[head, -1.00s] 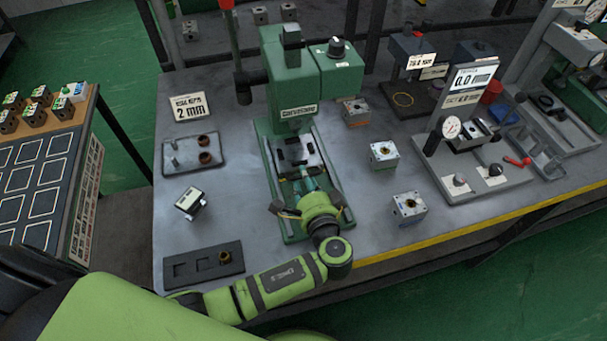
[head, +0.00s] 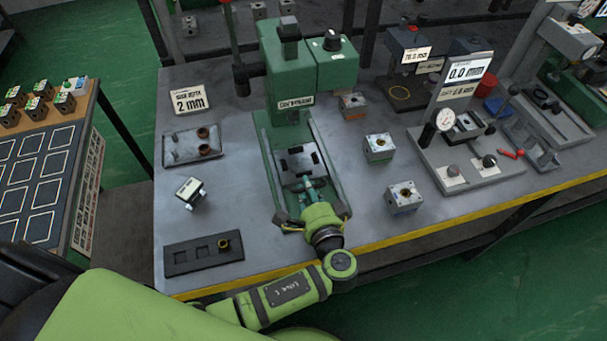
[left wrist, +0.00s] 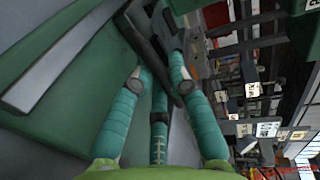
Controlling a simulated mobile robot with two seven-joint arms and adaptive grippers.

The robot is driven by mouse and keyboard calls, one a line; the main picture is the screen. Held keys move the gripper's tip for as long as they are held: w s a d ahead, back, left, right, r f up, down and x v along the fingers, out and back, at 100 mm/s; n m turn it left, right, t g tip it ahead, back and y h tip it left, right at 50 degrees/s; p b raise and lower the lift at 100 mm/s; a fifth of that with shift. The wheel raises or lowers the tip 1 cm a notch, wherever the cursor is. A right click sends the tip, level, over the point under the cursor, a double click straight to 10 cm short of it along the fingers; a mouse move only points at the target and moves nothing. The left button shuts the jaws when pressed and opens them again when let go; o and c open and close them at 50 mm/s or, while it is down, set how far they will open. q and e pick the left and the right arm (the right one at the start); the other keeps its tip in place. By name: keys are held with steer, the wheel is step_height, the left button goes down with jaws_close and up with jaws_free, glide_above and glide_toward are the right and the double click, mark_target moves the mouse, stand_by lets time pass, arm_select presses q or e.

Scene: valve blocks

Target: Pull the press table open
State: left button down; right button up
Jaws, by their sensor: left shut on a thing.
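The green press (head: 287,75) stands at the back middle of the workbench. Its press table (head: 292,164), a grey plate with black blocks on it, sits on the green base, forward of the press head. My left gripper (head: 308,186) is at the front edge of the table and is shut on its front part. In the left wrist view the teal fingers (left wrist: 160,70) close around a dark bar (left wrist: 150,38) of the table. The exact contact is partly hidden by the fingers. My right gripper is in neither view.
The yellow bench edge (head: 440,222) runs along the front.

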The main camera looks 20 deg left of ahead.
arm_select(q)
steer(key=v, duration=0.2)
steer(key=f+v, duration=0.1)
steer(key=v, duration=0.3)
steer(key=shift+s+d+f, duration=0.15)
steer(key=shift+s+d, duration=0.1)
steer(key=shift+s, duration=0.15)
steer(key=shift+s+d, duration=0.25)
steer(key=shift+s, duration=0.15)
steer(key=c, duration=1.4)
jaws_free()
steer(key=v, duration=1.2)
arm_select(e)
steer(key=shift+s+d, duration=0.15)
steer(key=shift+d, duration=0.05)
